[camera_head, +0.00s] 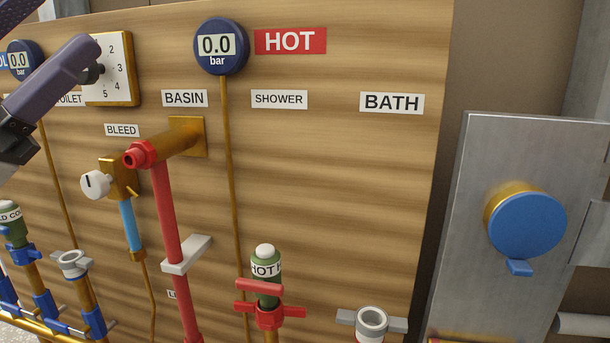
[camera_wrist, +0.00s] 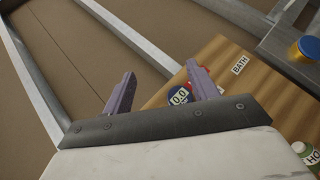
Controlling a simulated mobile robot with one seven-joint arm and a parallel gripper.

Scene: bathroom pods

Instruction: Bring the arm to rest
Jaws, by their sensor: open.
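My gripper (camera_wrist: 161,70) is open in the wrist view, its two purple fingers wide apart with nothing between them. Past the fingers I see bare brown wall and the top of the wooden board (camera_wrist: 215,70). In the head view, a purple finger (camera_head: 52,82) of mine reaches in from the left edge, in front of the board and beside the numbered dial plate (camera_head: 122,70), partly covering its left side. I cannot tell whether it touches the plate. Most of my arm is outside the head view.
The wooden board (camera_head: 340,180) carries gauges, a red pipe (camera_head: 168,240), a HOT valve (camera_head: 267,290) and a white bleed knob (camera_head: 96,185). A metal panel with a blue round knob (camera_head: 527,225) stands at the right.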

